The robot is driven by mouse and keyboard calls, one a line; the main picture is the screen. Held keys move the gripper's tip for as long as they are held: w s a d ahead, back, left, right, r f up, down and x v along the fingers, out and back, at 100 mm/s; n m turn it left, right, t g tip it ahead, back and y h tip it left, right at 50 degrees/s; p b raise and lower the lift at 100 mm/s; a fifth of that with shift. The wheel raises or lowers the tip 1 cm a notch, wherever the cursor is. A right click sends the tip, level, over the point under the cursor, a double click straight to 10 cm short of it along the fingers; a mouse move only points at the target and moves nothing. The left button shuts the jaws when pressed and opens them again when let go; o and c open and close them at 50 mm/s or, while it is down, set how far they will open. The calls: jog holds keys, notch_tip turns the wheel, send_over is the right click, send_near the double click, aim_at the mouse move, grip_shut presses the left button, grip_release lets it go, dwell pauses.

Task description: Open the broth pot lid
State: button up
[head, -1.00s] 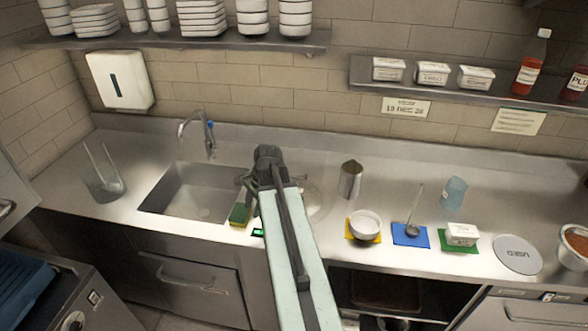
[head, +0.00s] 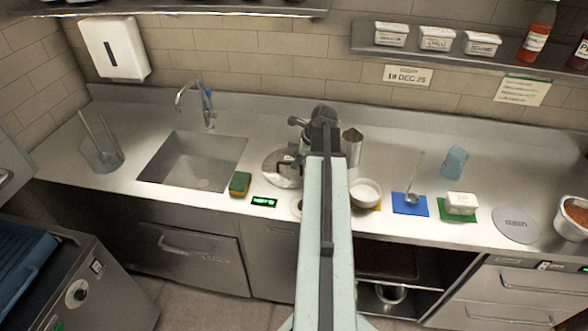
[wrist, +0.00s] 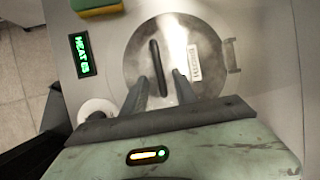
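The broth pot lid is a round metal disc (head: 272,166) set in the counter, lying flat; the pot beneath is hidden. It fills the middle of the wrist view (wrist: 138,52), with a black bar handle (wrist: 157,68) and a white label. My gripper (wrist: 162,76) is open, its two dark fingers reaching over the lid on either side of the handle's near end. I cannot tell whether they touch it or stay above. In the head view my gripper (head: 286,163) hangs over the lid, partly hiding it.
A green lit display (head: 264,202) and a yellow-green sponge (head: 240,184) lie left of the lid, near the sink (head: 194,161). A metal cup (head: 353,147) and a white bowl (head: 365,190) stand to the right. A hinge-like bracket (wrist: 232,56) sits at the lid's edge.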

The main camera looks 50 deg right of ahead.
jog(key=shift+x, duration=0.75)
jog(key=shift+r, duration=0.1)
grip_shut()
jog(key=shift+s+a, duration=0.1)
jog(key=shift+a, duration=0.05)
dwell(0.6)
